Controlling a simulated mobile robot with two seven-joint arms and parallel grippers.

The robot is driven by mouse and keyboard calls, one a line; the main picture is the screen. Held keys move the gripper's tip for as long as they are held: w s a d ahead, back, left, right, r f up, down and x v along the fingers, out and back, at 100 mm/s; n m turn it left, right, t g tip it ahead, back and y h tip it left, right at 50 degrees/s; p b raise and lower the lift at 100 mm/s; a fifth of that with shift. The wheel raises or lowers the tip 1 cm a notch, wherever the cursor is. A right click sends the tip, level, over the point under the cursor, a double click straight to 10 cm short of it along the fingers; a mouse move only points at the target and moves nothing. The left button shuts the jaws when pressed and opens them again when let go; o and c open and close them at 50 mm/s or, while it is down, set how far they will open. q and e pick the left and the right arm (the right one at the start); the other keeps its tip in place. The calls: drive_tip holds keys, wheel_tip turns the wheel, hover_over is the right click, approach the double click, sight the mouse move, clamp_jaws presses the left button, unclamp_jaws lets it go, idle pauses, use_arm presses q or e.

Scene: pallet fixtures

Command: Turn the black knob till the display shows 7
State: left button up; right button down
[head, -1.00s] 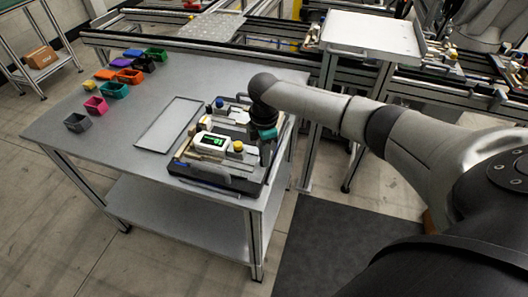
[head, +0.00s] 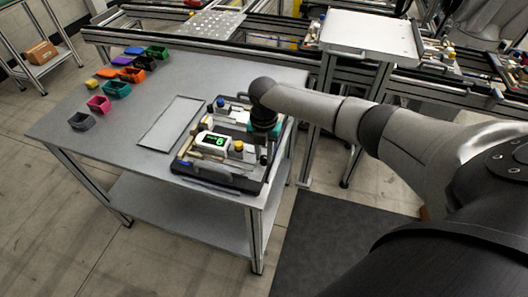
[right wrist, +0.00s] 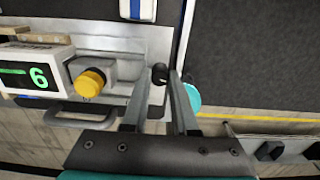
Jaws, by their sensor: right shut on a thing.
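The black knob (right wrist: 159,72) shows in the right wrist view between the fingertips of my right gripper (right wrist: 161,80), which is shut on it. In the head view my right gripper (head: 265,146) is at the right side of the fixture pallet, and the knob is hidden there. The display (head: 216,141) is a white box with green digits. It reads 6, and it also shows in the right wrist view (right wrist: 30,75). My left gripper is not in view.
A yellow button (right wrist: 90,82) stands between the display and the knob. The pallet (head: 225,179) sits at the table's right end. A flat grey plate (head: 172,120) lies to its left. Several coloured bins, including a pink one (head: 99,104), stand at the table's left.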

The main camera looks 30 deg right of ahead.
sight(264, 157)
drive_tip(key=n, duration=0.5)
drive_tip(key=shift+n, duration=0.4)
idle(0.4)
drive_tip(key=c, duration=0.7)
unclamp_jaws()
drive_tip(key=shift+r, duration=0.15)
wheel_tip(264, 157, up, 15)
drive_tip(key=p, duration=0.1)
